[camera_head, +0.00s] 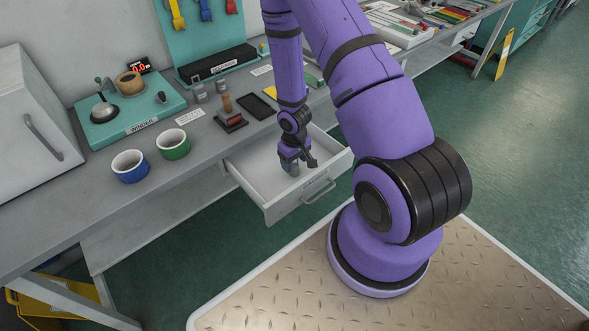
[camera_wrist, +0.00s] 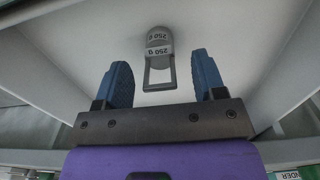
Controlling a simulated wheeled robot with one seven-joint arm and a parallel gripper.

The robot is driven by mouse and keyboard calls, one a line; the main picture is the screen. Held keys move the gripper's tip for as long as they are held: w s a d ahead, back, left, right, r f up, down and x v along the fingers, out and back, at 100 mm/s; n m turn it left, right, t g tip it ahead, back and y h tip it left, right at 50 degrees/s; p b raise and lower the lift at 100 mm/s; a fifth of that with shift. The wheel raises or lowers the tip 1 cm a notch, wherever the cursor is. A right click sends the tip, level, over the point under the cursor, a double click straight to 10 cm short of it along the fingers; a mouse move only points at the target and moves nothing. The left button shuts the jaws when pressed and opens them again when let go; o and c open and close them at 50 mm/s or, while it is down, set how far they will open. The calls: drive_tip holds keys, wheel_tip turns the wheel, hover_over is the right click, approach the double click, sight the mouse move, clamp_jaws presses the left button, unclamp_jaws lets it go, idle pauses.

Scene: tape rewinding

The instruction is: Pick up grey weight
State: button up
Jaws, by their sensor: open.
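In the wrist view a grey weight (camera_wrist: 158,38) marked "250 g" sits on the white floor of the open drawer (camera_wrist: 262,30). A pale square with a grey outline shows on its near side. My gripper (camera_wrist: 162,78) is open, its two blue fingers apart with nothing visibly held. The weight lies beyond the gap between the fingertips, roughly centred. In the head view my gripper (camera_head: 291,163) points down into the drawer (camera_head: 262,185). I cannot make out the weight in the drawer there, as the gripper covers that spot.
The drawer walls stand around my gripper.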

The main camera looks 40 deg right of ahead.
drive_tip(key=shift+f, duration=0.65)
clamp_jaws()
drive_tip(key=shift+r, duration=0.1)
